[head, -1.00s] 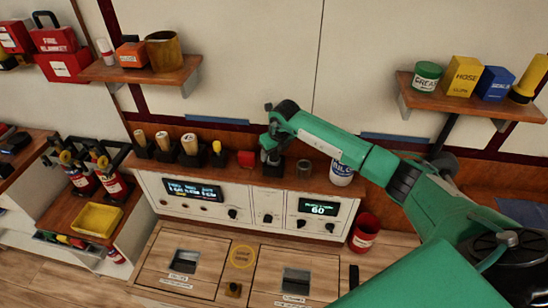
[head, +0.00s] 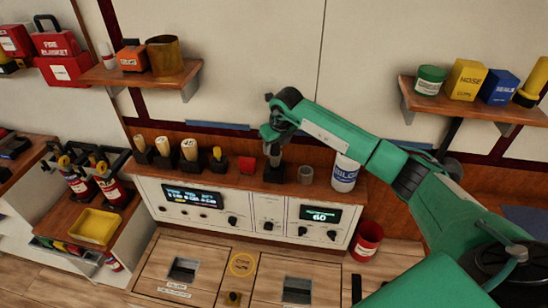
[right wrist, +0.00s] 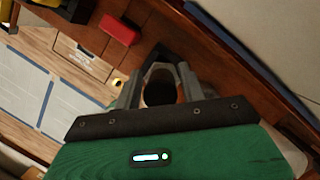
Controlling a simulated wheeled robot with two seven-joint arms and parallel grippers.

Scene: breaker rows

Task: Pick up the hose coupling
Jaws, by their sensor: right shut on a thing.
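My right gripper (head: 274,150) points down over a black holder block (head: 274,175) on the wooden shelf above the control panel. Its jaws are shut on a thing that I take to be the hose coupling. In the right wrist view, the right gripper (right wrist: 160,85) has its two fingers on either side of a dark round shape (right wrist: 160,93), with a pinkish-brown edge beside it. In the head view the fingers hide most of it, and I cannot tell whether it is clear of the block. My left gripper is not in view.
A grey cylinder (head: 305,175) and a white bilge container (head: 345,173) stand just right of the gripper. A red block (head: 247,165) is left of it, then several black holders with plugs. A wall shelf (head: 480,108) is at upper right.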

